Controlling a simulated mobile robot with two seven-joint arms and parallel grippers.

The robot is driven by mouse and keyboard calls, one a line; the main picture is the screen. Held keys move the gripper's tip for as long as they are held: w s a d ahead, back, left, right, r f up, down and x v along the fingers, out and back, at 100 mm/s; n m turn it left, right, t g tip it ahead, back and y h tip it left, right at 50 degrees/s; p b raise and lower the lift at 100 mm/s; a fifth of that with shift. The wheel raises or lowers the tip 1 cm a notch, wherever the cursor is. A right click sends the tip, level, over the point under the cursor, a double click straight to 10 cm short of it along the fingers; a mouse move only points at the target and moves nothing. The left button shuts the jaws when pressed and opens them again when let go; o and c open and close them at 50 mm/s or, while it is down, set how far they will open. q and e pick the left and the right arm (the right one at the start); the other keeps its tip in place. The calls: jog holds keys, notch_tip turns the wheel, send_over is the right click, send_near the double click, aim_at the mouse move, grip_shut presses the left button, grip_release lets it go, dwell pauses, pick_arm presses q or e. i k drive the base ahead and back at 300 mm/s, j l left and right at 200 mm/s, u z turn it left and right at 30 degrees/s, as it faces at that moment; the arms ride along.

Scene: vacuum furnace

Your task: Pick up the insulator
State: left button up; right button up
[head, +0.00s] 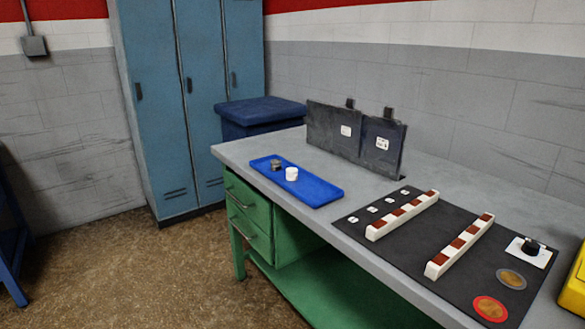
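A small white cylinder (291,174), which looks like the insulator, stands upright on a blue tray (318,193) at the left end of the workbench. A small dark grey-brown piece (276,164) stands just behind and to the left of it on the same tray, and the two look close together. Neither of my grippers shows in the head view, so nothing is seen touching the white cylinder.
The grey-topped bench (240,151) has green drawers. A black mat (408,254) holds two white bars (403,215) (460,246) with brown squares, small white pieces, discs and a black knob. Dark panels (334,133) stand behind. A yellow object (575,290) is at the right edge.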

aim_at(291, 173)
jog(key=i+j+z, duration=0.1)
jog(key=i+j, duration=0.25)
jog(key=i+j+z, duration=0.15)
jog(key=i+j, duration=0.15)
jog(key=i+j+z, duration=0.1)
jog(key=i+j, duration=0.2)
jog(key=j, duration=0.2)
jog(key=i+j+z, duration=0.15)
jog(key=i+j, duration=0.15)
jog(key=j, duration=0.15)
